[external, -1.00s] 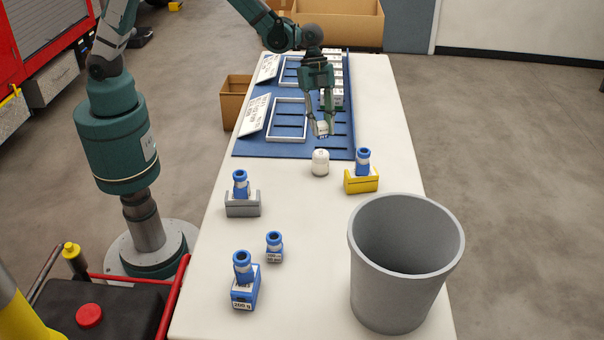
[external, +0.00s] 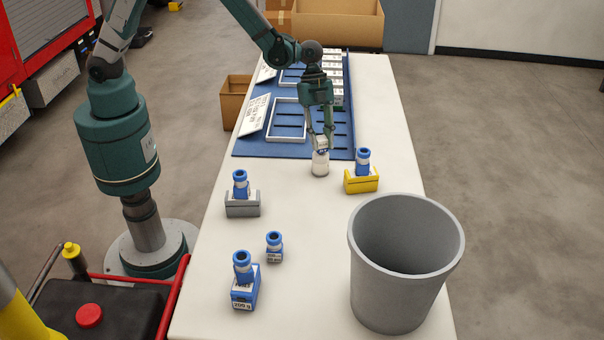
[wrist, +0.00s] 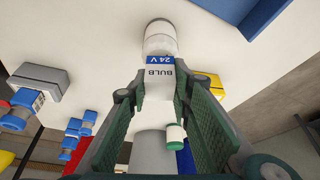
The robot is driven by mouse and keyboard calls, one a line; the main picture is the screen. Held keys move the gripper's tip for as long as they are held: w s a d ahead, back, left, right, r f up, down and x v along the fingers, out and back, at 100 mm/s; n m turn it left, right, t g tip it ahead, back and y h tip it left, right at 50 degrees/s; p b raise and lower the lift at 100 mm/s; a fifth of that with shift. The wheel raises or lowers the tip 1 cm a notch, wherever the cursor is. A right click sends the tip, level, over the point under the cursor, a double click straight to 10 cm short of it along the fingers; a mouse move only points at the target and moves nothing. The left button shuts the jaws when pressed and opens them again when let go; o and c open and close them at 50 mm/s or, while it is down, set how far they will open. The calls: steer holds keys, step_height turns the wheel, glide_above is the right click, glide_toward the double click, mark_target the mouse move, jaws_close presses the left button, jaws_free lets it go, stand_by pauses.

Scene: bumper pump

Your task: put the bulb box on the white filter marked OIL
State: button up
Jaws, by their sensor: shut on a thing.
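My gripper (external: 320,140) is shut on the bulb box (wrist: 158,82), a small white box with a blue "24 V" band and the word BULB. In the external view the box (external: 321,144) is directly above the white filter (external: 320,163), a short white cylinder on the table. The filter also shows in the wrist view (wrist: 160,38), just beyond the box's blue end. I cannot tell whether the box touches the filter's top. The filter's OIL marking cannot be read here.
A yellow holder (external: 361,183) with a blue-topped part stands close right of the filter. A grey holder (external: 242,208) is to the left, and a large grey bin (external: 405,295) is at front right. The blue tray (external: 245,148) lies behind. The table centre is clear.

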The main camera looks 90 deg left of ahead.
steer(key=shift+f, duration=0.35)
steer(key=shift+f, duration=0.15)
steer(key=o, duration=0.9)
steer(key=shift+c, duration=0.2)
steer(key=p+v, duration=0.1)
steer(key=v, duration=1.1)
steer(key=shift+a, duration=0.1)
